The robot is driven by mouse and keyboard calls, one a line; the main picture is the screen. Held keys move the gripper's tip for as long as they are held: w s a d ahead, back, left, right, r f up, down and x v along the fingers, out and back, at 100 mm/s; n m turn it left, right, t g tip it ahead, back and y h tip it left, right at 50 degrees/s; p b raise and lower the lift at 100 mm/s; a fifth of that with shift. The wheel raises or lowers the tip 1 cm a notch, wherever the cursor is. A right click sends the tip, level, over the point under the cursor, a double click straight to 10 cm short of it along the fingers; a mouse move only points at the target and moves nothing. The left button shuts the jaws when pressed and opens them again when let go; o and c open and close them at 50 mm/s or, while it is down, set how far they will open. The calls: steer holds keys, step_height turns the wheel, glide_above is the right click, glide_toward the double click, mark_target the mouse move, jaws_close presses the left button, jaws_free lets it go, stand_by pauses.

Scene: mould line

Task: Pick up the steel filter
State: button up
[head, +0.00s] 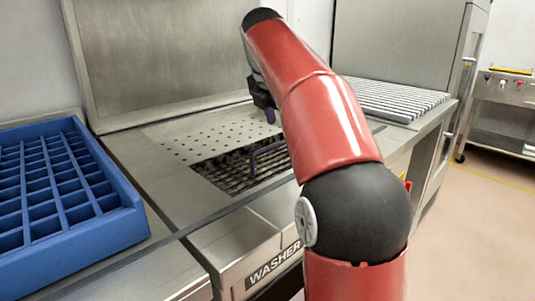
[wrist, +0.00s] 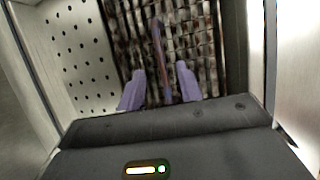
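The steel filter shows as a dark, stained mesh grid (head: 237,171) in the rectangular opening of the washer's steel top. A thin bluish handle (head: 254,158) stands up from it. In the wrist view the filter mesh (wrist: 205,45) fills the upper middle, and the handle (wrist: 158,45) runs down toward the gap between my fingers. My gripper (head: 270,117) is above the back right of the opening. In the wrist view my gripper's two purple fingers (wrist: 160,92) are spread apart, with the handle between them in the picture. I cannot tell whether they touch it.
A perforated steel plate (head: 205,137) borders the opening. A blue divided crate (head: 110,228) stands on the left. A slatted rack (head: 395,100) lies to the right, behind my arm. A steel panel (head: 160,50) rises behind. The floor (head: 480,220) at right is clear.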

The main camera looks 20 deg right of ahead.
mark_target(277, 145)
steer(key=x, duration=0.2)
steer(key=a+b+x, duration=0.1)
steer(key=x, duration=0.4)
steer(key=shift+s+a+f+b, duration=0.2)
steer(key=shift+f+b, duration=0.1)
steer(key=shift+f, duration=0.35)
steer(key=shift+c, duration=0.2)
jaws_close()
